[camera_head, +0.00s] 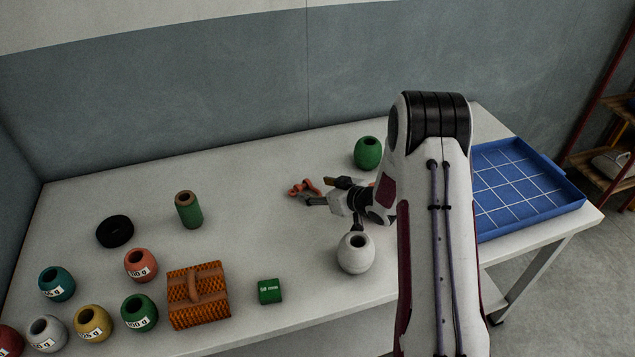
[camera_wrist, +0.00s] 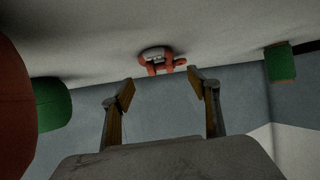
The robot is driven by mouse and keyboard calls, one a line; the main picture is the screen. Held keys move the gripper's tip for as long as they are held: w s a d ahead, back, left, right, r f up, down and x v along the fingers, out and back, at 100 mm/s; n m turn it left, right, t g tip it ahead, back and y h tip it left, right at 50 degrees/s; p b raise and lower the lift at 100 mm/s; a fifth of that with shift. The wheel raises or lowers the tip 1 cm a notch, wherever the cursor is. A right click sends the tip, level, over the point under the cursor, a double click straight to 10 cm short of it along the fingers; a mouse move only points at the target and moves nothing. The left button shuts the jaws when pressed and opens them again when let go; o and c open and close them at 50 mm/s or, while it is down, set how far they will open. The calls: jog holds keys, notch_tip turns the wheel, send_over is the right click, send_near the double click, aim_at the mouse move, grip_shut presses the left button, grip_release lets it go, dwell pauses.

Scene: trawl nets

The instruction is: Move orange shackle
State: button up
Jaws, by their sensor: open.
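The orange shackle (camera_head: 304,187) lies on the white table near its middle. In the wrist view the shackle (camera_wrist: 160,62) shows just ahead of the fingertips, centred between them, with a grey part in it. My gripper (camera_head: 318,192) reaches in from the right, low over the table, with its fingers pointing left at the shackle. In the wrist view my gripper (camera_wrist: 160,92) is open, with nothing between its fingers. In the head view the fingers lie close to the shackle, and I cannot tell whether they touch it.
A green float (camera_head: 368,153) stands behind my gripper and a white float (camera_head: 355,253) in front. A blue gridded tray (camera_head: 570,199) is at the right. A green cylinder (camera_head: 188,211), a black ring (camera_head: 115,231), an orange net bundle (camera_head: 198,311), a green block (camera_head: 270,291) and several labelled floats stand left.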

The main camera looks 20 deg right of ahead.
aim_at(310, 191)
jog(key=shift+w+a+f, duration=0.1)
jog(key=shift+f, duration=0.8)
jog(key=shift+x, duration=1.3)
jog(key=shift+r, duration=0.1)
jog(key=c, duration=1.5)
